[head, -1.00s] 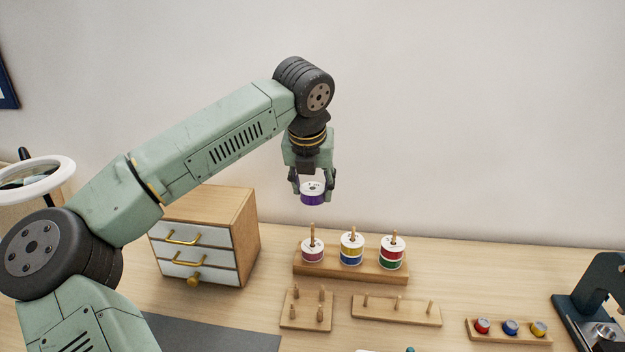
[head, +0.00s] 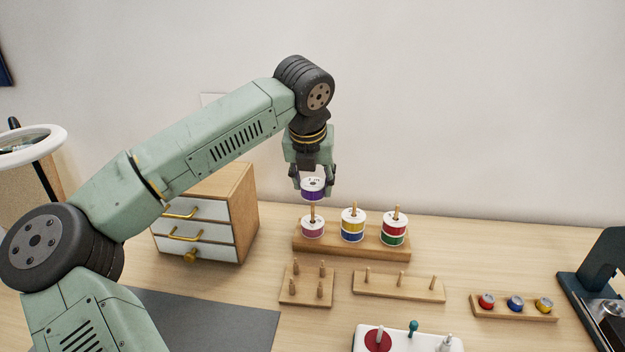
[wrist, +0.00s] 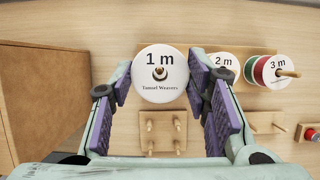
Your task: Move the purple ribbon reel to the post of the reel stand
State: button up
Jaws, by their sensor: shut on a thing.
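My gripper (head: 313,184) is shut on the purple ribbon reel (head: 313,195), a white-topped reel with a purple band. It holds the reel level above the left post (head: 312,209) of the wooden reel stand (head: 350,251). A pink reel (head: 312,229) sits on that post. In the wrist view the purple reel's white top (wrist: 152,88) reads "1 m" between the two finger pads. A wooden tip shows through its centre hole, lined up with the post. In the head view the reel's underside is just above or at the post tip; I cannot tell whether they touch.
The stand's middle post carries a yellow-and-blue stack (head: 353,225), its right post a red-and-green stack (head: 394,225). Two peg boards (head: 305,296) (head: 398,290) lie in front. A drawer cabinet (head: 240,215) stands left. A bobbin holder (head: 515,311) is at right.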

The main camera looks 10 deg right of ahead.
jog(key=shift+f+b, duration=1.55)
jog(key=shift+f, duration=0.1)
jog(key=o, duration=1.1)
jog(key=v, duration=1.2)
